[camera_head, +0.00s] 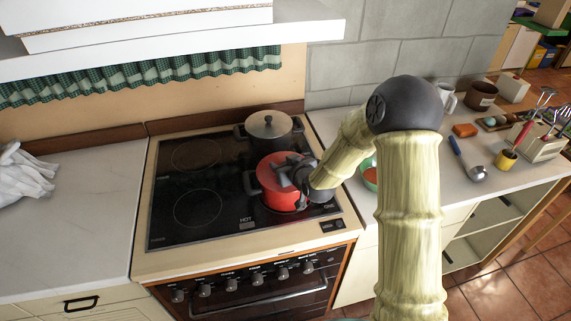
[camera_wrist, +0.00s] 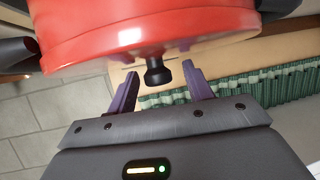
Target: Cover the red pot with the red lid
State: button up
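The red pot (camera_head: 278,198) stands on the right front part of the dark stovetop, with a dark side handle to the left. The red lid (camera_head: 266,172) appears to sit on top of it, partly hidden by my gripper (camera_head: 290,172). In the wrist view, the red pot (camera_wrist: 140,18) fills the top. The red lid's (camera_wrist: 205,44) black knob (camera_wrist: 157,73) points down in the picture, between the two purple fingertips of my gripper (camera_wrist: 161,72). My gripper is open, with gaps on both sides of the knob.
A bowl (camera_head: 370,177) is close on the right, partly behind my arm. Utensils, a yellow cup (camera_head: 506,160) and a ladle (camera_head: 476,172) lie farther right. The left burners are clear.

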jog(key=b+v, duration=0.6)
jog(key=v, duration=1.1)
jog(key=shift+s, duration=0.2)
jog(key=shift+d, duration=0.15)
dwell(0.5)
jog(key=s+d+f+m+g+h+p, duration=0.4)
jog(key=s+d+g, duration=0.4)
jog(key=s, duration=0.5)
jog(key=d+m+h, duration=0.1)
jog(key=d, duration=0.1)
jog(key=shift+d+g+h+p, duration=0.3)
jog(key=shift+g+h, duration=0.1)
